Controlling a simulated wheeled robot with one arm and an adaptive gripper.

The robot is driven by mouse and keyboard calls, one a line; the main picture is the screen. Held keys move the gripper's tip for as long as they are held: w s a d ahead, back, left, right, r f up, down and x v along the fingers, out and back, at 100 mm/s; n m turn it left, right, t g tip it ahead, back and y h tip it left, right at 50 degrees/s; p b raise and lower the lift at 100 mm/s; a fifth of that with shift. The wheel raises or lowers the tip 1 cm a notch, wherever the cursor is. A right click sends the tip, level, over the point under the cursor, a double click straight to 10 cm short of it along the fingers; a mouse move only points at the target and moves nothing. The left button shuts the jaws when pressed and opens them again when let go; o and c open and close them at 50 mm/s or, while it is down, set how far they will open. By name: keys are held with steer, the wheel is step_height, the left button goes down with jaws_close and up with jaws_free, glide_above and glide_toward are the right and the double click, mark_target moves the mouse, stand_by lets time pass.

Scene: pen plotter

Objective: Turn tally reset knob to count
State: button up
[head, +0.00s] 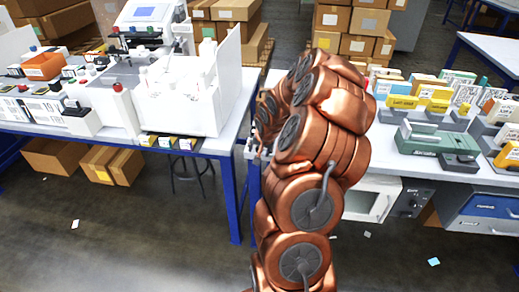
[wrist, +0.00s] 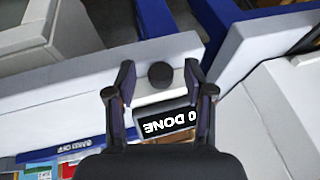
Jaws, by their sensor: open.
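In the wrist view a round black knob (wrist: 161,75) sits on a pale surface, apparently the tally reset knob. Below it is a black display (wrist: 169,123) that reads "0 DONE" upside down. My gripper (wrist: 160,82) is open, with one dark finger to each side of the knob and gaps between. I cannot tell how high the fingertips are above the surface. No marks for the knob's setting are legible. In the head view my copper arm hides my gripper and the knob.
A white machine (head: 188,95) stands on the left bench among small boxes and devices. The right bench (head: 386,150) holds several yellow, green and grey items. In the wrist view a blue strip (wrist: 62,150) and a white block (wrist: 285,110) lie close by. Cartons (head: 350,25) stand behind.

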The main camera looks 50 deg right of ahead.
jaws_close()
stand_by(0.3)
steer(key=shift+f, duration=0.1)
steer(key=g+h+b, duration=0.1)
steer(key=b, duration=0.3)
steer(key=g+h+b, duration=0.1)
steer(key=g+b, duration=0.1)
steer(key=b, duration=0.2)
steer(key=shift+w+a+n+g, duration=0.2)
steer(key=shift+n+g, duration=0.1)
steer(key=shift+n, duration=0.1)
